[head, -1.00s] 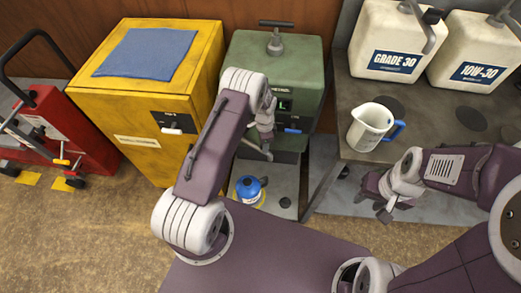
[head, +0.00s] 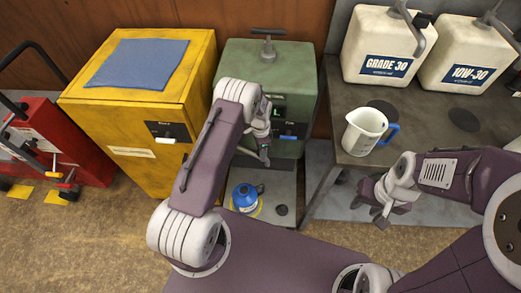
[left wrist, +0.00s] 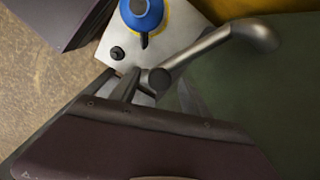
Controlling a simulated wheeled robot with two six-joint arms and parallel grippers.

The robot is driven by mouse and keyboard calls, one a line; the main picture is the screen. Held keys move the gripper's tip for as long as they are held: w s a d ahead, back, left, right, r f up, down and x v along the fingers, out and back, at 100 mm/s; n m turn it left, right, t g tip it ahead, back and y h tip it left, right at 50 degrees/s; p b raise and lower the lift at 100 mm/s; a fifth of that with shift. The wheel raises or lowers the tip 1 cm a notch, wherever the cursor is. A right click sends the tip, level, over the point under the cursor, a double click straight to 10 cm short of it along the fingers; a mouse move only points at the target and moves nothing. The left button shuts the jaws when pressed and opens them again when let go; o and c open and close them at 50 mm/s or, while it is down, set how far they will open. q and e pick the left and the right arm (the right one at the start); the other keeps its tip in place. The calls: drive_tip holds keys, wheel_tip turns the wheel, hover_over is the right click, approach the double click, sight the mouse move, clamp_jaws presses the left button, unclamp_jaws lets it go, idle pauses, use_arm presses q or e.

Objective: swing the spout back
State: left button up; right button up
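A grey metal pipe spout (left wrist: 205,52) with a bent elbow runs across the left wrist view beside the green cabinet (head: 268,72). Its dark round end lies low in that view. In the head view my left arm largely hides the spout. My left gripper (head: 264,155) is at the cabinet's front, pointing down. In the left wrist view its fingers (left wrist: 158,92) are apart, on either side of the spout's end; contact cannot be told. My right gripper (head: 374,208) is open and empty, beside the grey bench's front edge.
A yellow cabinet (head: 185,125) stands left. A white measuring jug (head: 362,133) and the GRADE 30 (head: 378,45) and 10W-30 (head: 460,55) containers stand on the bench (head: 405,105).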

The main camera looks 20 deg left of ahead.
sight(248, 152)
use_arm(q)
wheel_tip(248, 152, up, 9)
drive_tip(key=shift+p, duration=0.3)
drive_tip(key=shift+c, duration=1.2)
drive_tip(key=shift+t+y, duration=0.6)
drive_tip(key=a+b, duration=0.1)
drive_tip(key=a, duration=0.4)
drive_tip(key=shift+a+r+b, duration=0.1)
drive_tip(key=shift+a+b, duration=0.25)
drive_tip(key=shift+b, duration=0.05)
clamp_jaws()
drive_tip(key=s+a+r+m+t+b, duration=0.1)
drive_tip(key=a+m+t+b, duration=0.15)
drive_tip(key=a, duration=0.45)
drive_tip(key=s+d+m+t+h+b, duration=0.2)
drive_tip(key=s+d+m+h+b, duration=0.3)
drive_tip(key=s+d, duration=0.55)
drive_tip(key=w+d+f+n+b, duration=0.1)
drive_tip(key=w+f+b, duration=0.4)
drive_tip(key=w+f, duration=0.2)
drive_tip(key=shift+w+d+f+h, duration=0.15)
drive_tip(key=shift+d+f+h, duration=0.15)
drive_tip(key=shift+f, duration=1.1)
